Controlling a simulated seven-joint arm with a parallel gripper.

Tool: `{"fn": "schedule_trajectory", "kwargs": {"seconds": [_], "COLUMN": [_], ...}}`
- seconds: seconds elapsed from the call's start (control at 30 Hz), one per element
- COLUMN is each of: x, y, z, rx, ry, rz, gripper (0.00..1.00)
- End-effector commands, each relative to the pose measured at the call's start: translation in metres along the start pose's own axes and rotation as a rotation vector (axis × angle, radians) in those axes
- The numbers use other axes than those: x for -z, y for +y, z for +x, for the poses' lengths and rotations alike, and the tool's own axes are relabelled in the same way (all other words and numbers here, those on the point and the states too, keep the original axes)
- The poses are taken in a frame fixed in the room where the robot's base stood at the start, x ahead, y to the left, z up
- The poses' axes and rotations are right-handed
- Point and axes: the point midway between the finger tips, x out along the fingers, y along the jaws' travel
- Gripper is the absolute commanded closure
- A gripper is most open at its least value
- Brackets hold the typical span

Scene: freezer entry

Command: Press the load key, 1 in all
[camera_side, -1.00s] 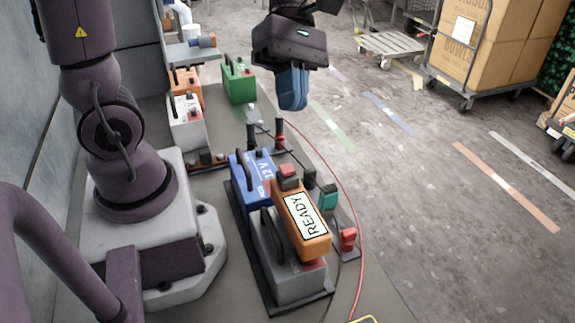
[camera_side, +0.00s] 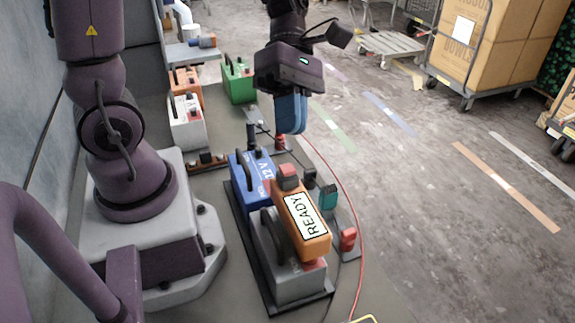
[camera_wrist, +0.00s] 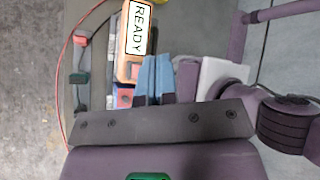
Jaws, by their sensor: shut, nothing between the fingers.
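An orange tester (camera_side: 316,243) with a display reading READY (camera_side: 307,216) rests on a grey battery (camera_side: 289,283). A red key block (camera_side: 288,170), probably the load key, sits at the tester's upper end. In the wrist view, the tester (camera_wrist: 125,68) and the red key (camera_wrist: 124,97) lie left of the fingers. My gripper (camera_side: 291,131) is shut and empty, its blue fingers hanging down. In the side view it appears above the key and apart from it. It also shows in the wrist view (camera_wrist: 156,60).
A blue 12 V battery (camera_side: 241,190) stands beside the tester. Red (camera_side: 347,238) and teal (camera_side: 328,197) clamps and a red cable (camera_side: 357,215) lie to its right. White (camera_side: 187,128) and green (camera_side: 239,84) batteries stand farther back. Open floor lies to the right.

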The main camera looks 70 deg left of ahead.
Motion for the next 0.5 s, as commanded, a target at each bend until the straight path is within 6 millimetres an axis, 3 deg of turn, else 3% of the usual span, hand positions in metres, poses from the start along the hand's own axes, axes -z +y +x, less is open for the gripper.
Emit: {"fn": "schedule_trajectory", "kwargs": {"seconds": [0.23,0.5], "x": [0.017,0.024], "y": [0.017,0.024], "z": [0.023,0.033], "rx": [0.003,0.000], "ry": [0.000,0.000], "rz": [-0.002,0.001], "gripper": [1.00,1.00]}}
